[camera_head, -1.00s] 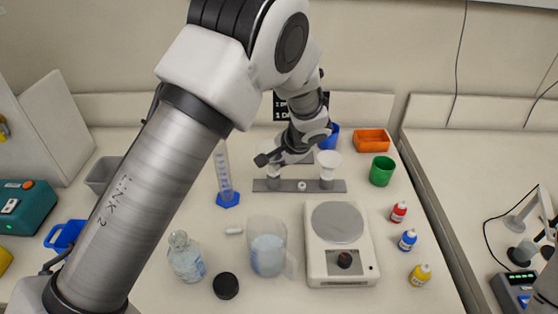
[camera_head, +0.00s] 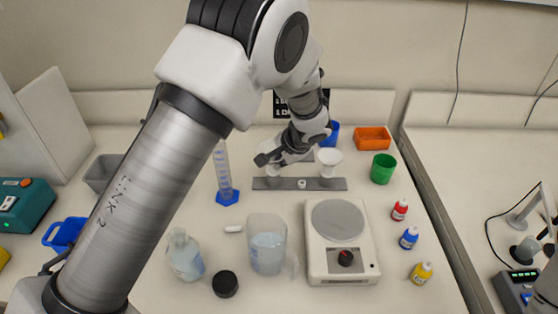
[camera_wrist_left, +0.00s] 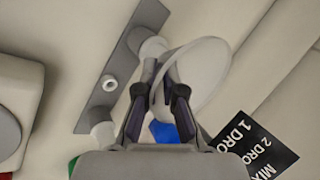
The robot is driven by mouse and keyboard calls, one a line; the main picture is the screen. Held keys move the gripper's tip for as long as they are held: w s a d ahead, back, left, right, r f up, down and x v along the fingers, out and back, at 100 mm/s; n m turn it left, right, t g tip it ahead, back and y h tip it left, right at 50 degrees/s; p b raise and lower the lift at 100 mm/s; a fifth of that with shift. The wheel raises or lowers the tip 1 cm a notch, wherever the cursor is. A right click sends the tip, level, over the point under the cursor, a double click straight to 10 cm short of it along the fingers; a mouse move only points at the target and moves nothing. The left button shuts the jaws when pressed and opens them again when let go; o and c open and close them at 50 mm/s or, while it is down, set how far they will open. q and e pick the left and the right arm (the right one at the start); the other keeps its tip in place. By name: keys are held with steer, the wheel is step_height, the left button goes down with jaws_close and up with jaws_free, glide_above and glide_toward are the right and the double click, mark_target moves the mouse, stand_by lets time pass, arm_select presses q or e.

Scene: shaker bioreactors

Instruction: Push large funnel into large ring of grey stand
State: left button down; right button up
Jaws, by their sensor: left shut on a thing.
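The large white funnel (camera_wrist_left: 205,72) shows in the left wrist view, its wide mouth tilted in the picture. My left gripper (camera_wrist_left: 166,88) is shut on it. In the head view my left gripper (camera_head: 264,160) is at the left end of the grey stand (camera_head: 302,184) and hides most of the held funnel. The stand's pale ring (camera_wrist_left: 152,48) is right beside the funnel in the wrist view; I cannot tell how deep the funnel sits in it. Another white funnel (camera_head: 329,156) stands upright at the stand's right end. My right gripper is out of view.
A blue cup (camera_head: 331,134), orange tray (camera_head: 372,138) and green cup (camera_head: 383,168) stand behind and right. Small coloured bottles (camera_head: 408,239) stand at right.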

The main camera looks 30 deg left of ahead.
arm_select(q)
steer(key=shift+f+b, duration=0.3)
steer(key=shift+b, duration=0.05)
stand_by(0.3)
steer(key=c, duration=1.2)
jaws_free()
steer(key=v, duration=0.7)
steer(key=shift+d+r, duration=0.1)
steer(key=shift+r, duration=0.1)
